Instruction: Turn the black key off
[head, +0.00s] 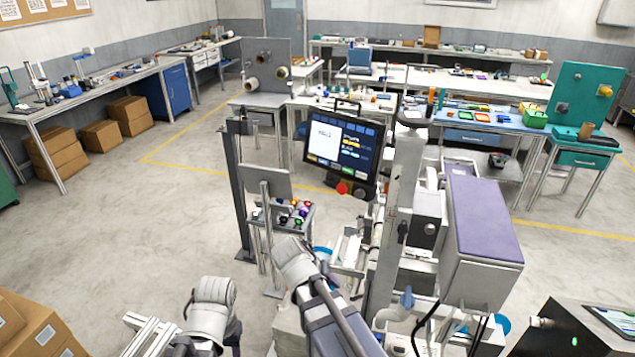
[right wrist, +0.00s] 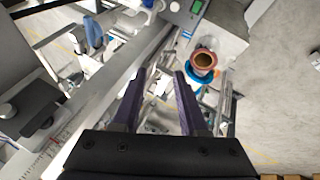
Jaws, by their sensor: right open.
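I cannot make out a black key for certain in either view. In the head view a small dark round control (head: 360,192) sits beside a red button (head: 342,188) under the tilted screen (head: 345,145); whether it is the key is too small to tell. My right gripper (right wrist: 160,74) is open, with nothing between its dark purple fingers, above machine parts in the right wrist view. In the head view my right arm reaches up to the lower middle, and its fingertips are not clear. My left arm shows at the bottom left, its fingers out of sight.
In the right wrist view a copper-coloured cup (right wrist: 203,60) with a blue ring stands just right of the fingers. A purple-topped cabinet (head: 482,230) and a grey post (head: 398,200) stand right of my right arm. Cardboard boxes (head: 45,330) are at the lower left.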

